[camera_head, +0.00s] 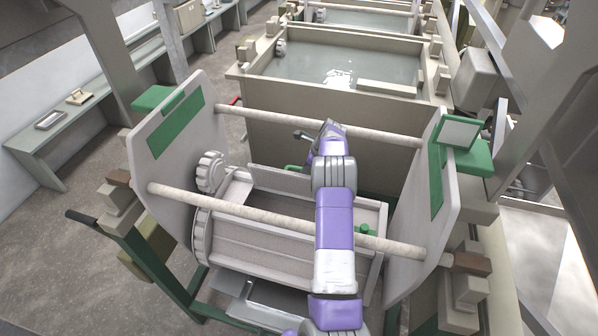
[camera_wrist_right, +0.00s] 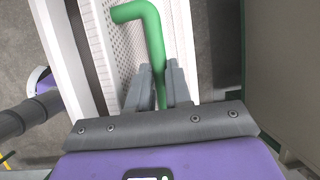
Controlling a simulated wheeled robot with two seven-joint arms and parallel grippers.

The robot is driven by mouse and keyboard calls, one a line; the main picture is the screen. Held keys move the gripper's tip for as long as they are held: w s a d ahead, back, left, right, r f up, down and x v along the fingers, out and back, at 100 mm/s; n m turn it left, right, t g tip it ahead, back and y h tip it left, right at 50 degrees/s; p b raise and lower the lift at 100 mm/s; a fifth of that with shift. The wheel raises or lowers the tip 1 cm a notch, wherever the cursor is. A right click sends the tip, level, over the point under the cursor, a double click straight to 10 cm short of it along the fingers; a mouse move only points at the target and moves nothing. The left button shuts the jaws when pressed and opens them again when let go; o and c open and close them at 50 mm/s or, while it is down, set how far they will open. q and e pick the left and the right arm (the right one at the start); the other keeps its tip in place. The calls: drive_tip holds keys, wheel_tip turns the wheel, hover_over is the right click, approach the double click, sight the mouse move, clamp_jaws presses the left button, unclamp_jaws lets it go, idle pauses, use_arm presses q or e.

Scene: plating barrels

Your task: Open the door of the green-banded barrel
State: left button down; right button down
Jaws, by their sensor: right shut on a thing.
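The green-banded barrel hangs between two pale end plates, each with a green band (camera_head: 175,124). Its drum (camera_head: 265,238) has a toothed ring (camera_head: 209,172) at the left. A pale raised panel edge (camera_head: 275,181) shows at its far side; I cannot tell how far the door stands open. In the right wrist view a bent green handle (camera_wrist_right: 152,32) runs beside a white perforated panel (camera_wrist_right: 122,50). My right gripper (camera_wrist_right: 160,84) is shut on the handle's straight end. In the head view my purple arm reaches over the barrel and hides most of that gripper. My left gripper is not in view.
Two pale rods (camera_head: 270,219) and (camera_head: 380,137) join the end plates, the near one crossing below my right arm. A tank of liquid (camera_head: 330,68) stands behind the barrel. A bench (camera_head: 70,128) lines the left wall. Grey floor (camera_head: 60,230) is clear at left.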

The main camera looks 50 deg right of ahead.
drive_tip(key=shift+d+f, duration=0.55)
drive_tip(key=shift+d, duration=0.2)
drive_tip(key=c, duration=1.1)
unclamp_jaws()
drive_tip(key=shift+w+d, duration=0.1)
drive_tip(key=shift+o, duration=0.2)
drive_tip(key=shift+r, duration=0.1)
drive_tip(key=shift+w+r, duration=0.1)
drive_tip(key=v, duration=0.7)
drive_tip(key=shift+r, duration=0.15)
